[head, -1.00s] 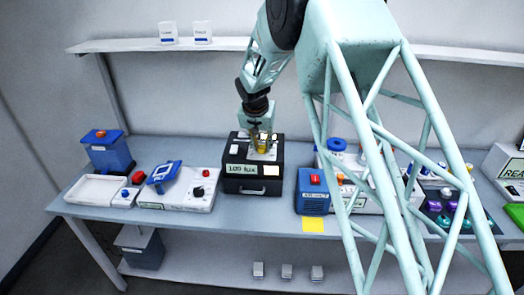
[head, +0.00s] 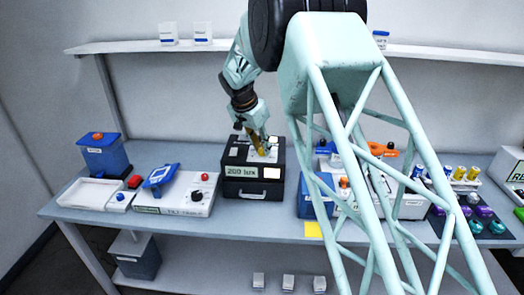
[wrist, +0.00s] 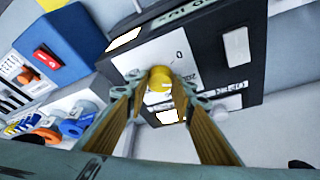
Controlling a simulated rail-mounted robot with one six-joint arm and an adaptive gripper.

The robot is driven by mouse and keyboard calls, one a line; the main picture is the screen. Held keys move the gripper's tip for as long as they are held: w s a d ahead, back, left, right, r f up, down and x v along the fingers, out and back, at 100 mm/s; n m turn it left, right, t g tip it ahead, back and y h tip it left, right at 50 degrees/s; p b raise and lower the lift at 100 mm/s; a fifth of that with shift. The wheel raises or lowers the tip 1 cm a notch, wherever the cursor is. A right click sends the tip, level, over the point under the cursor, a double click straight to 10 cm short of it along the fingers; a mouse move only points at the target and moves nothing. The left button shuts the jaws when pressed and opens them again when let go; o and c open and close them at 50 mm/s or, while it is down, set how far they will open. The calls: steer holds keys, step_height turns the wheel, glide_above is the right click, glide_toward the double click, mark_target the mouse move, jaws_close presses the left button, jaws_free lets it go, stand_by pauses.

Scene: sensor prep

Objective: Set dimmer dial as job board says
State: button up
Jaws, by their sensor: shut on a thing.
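The black dimmer box (head: 262,187) stands mid-table with a green display (head: 241,196) on its front that appears to read 200 lux. Its top carries a pale panel with the yellow dial (wrist: 158,76). My gripper (head: 259,150) reaches down onto this panel. In the wrist view my gripper (wrist: 160,92) has its two tan fingers on either side of the dial, shut on it. The fingers partly hide the dial and its scale; a 0 mark shows beside it. I cannot make out a job board with a readable setting.
A white panel (head: 178,205) with a black knob and a blue device (head: 162,178) lie left of the box. A blue box (head: 314,192) stands close on its right, partly behind my arm. A shelf (head: 110,47) runs along the wall behind.

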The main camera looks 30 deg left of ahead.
steer(key=shift+m, duration=0.5)
steer(key=o, duration=0.8)
steer(key=shift+o, duration=0.2)
steer(key=v, duration=1.2)
steer(key=shift+a, duration=0.2)
